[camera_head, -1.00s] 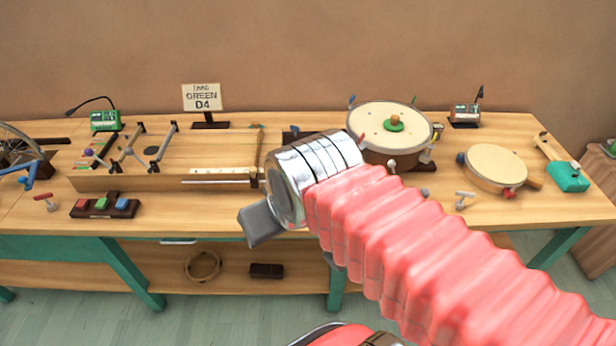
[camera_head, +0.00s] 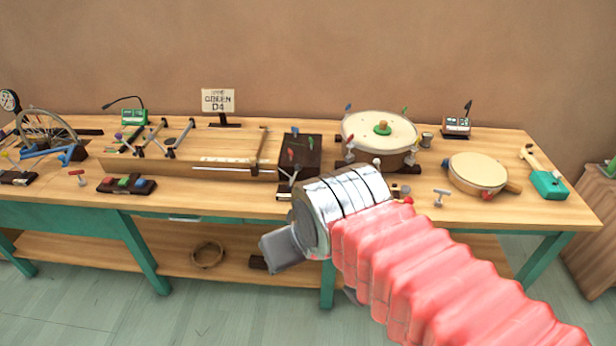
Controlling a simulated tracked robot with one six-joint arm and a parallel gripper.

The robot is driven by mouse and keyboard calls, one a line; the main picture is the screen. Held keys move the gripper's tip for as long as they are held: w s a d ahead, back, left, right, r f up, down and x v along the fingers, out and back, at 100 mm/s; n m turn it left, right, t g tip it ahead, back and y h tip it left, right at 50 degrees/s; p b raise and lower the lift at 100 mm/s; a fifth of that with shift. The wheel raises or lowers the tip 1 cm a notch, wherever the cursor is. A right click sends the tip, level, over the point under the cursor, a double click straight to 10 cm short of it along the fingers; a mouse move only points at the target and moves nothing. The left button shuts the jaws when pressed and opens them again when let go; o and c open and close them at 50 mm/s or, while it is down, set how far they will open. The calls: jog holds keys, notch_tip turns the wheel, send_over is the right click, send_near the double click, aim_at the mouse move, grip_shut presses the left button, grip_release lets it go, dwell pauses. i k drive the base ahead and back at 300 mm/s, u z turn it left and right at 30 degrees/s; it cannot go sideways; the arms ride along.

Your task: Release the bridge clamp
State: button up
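A long wooden string box (camera_head: 225,150) lies on the left half of the bench. Several dark bars, which look like bridges (camera_head: 152,137), cross its left part, and another upright bar (camera_head: 259,147) stands near its right end. I cannot tell which piece is the bridge clamp. A dark block with coloured pegs (camera_head: 311,152) adjoins the box's right end. My gripper (camera_head: 284,250) shows as a grey end beyond a silver wrist, in front of the bench's front edge and apart from the box. Its fingers cannot be made out.
A sign reading GREEN D4 (camera_head: 218,103) stands behind the box. A round drum (camera_head: 360,130) and a smaller drum (camera_head: 477,172) are to the right. Coloured buttons (camera_head: 126,184) and a small T-shaped key (camera_head: 77,177) lie at the front left. A ring (camera_head: 207,255) lies on the lower shelf.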

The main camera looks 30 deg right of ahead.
aim_at(298, 167)
jog(key=u, duration=0.05)
jog(key=k, duration=0.1)
jog(key=z, duration=0.55)
jog(key=i, duration=1)
jog(key=z, duration=1.55)
